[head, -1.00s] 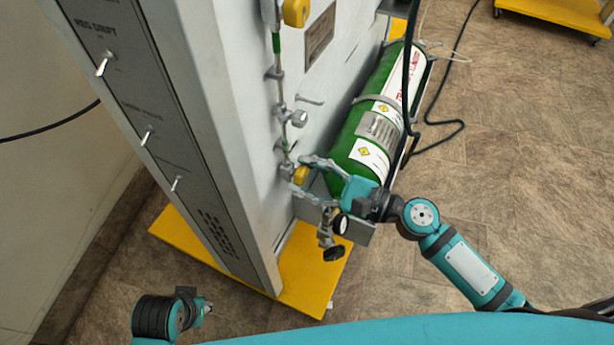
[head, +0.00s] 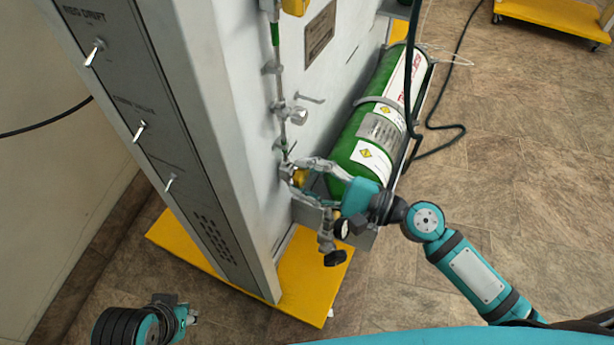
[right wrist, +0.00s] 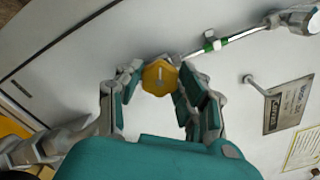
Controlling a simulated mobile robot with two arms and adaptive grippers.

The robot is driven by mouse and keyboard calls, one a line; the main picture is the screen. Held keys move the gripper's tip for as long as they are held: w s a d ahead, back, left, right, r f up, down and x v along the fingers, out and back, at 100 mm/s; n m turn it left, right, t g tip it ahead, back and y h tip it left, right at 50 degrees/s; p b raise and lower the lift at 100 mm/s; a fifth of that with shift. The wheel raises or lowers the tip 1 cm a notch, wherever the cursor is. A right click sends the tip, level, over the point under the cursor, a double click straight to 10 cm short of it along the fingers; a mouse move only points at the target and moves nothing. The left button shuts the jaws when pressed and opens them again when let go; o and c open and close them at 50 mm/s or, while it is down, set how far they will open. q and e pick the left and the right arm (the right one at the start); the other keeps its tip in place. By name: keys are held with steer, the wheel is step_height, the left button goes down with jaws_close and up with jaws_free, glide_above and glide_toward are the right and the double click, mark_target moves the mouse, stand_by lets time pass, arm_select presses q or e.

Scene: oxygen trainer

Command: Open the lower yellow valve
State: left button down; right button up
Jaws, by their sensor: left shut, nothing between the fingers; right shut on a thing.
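The lower yellow valve (head: 300,177) is a small yellow knob on the pipe low on the grey panel, partly hidden by my right gripper in the head view. In the right wrist view the yellow knob (right wrist: 160,77) faces the camera between the fingertips. My right gripper (head: 302,172) is shut on it, one finger on each side; the fingers also show in the right wrist view (right wrist: 158,90). My left gripper (head: 190,316) is shut and empty, low at the left, away from the panel. An upper yellow valve (head: 295,6) is at the top edge of the head view.
Below the lower valve are a fitting and a black knob (head: 335,258). The yellow base (head: 300,285) sticks out at floor level. A dark hose (head: 413,90) hangs near the cylinder.

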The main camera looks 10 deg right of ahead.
steer(key=o, duration=1.1)
steer(key=shift+o, duration=0.2)
